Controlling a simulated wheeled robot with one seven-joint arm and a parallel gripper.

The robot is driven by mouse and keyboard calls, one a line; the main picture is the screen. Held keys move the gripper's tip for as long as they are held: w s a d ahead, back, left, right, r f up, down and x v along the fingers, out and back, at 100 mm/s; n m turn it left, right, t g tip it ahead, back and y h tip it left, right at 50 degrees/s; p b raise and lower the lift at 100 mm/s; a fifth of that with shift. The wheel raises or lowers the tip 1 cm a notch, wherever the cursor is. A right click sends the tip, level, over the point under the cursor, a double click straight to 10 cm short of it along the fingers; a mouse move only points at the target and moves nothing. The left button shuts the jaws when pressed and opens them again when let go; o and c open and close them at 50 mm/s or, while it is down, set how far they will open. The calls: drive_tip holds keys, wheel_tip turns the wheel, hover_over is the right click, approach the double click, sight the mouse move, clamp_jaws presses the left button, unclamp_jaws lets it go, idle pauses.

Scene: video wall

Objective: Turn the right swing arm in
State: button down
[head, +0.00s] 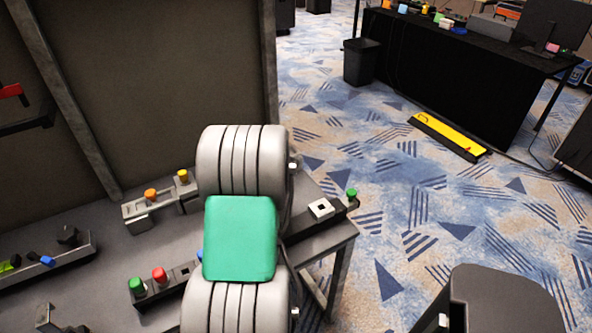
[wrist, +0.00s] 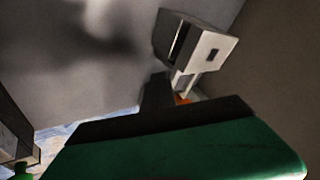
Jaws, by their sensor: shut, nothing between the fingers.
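I cannot tell for certain which part is the right swing arm. A dark bar with a white square block (head: 321,208) and a green knob (head: 351,193) juts from the right end of the table in the head view. In the wrist view, a dark bar end with a green knob (wrist: 22,170) shows at the lower left. My gripper (wrist: 157,88) shows as a dark, narrow stub beyond my green hand, shut and empty. A pale box with a dark square (wrist: 213,54) is just beyond it; I cannot tell whether they touch. My arm hides the gripper in the head view.
On the grey table, orange (head: 151,195) and yellow (head: 183,177) knobs stand at the back; green (head: 137,286) and red (head: 159,275) knobs stand nearer. A dark wall panel (head: 160,80) rises behind. Patterned carpet is open to the right, with a yellow strip (head: 447,135) and a bin (head: 361,62).

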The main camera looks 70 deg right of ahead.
drive_tip(key=s+a, duration=0.2)
drive_tip(key=shift+s+a+r, duration=0.15)
drive_tip(key=shift+s+r, duration=0.1)
drive_tip(key=shift+s, duration=0.05)
drive_tip(key=w+a+v, duration=0.1)
drive_tip(key=v, duration=0.8)
drive_tip(key=shift+w+r, duration=0.2)
drive_tip(key=shift+w, duration=0.15)
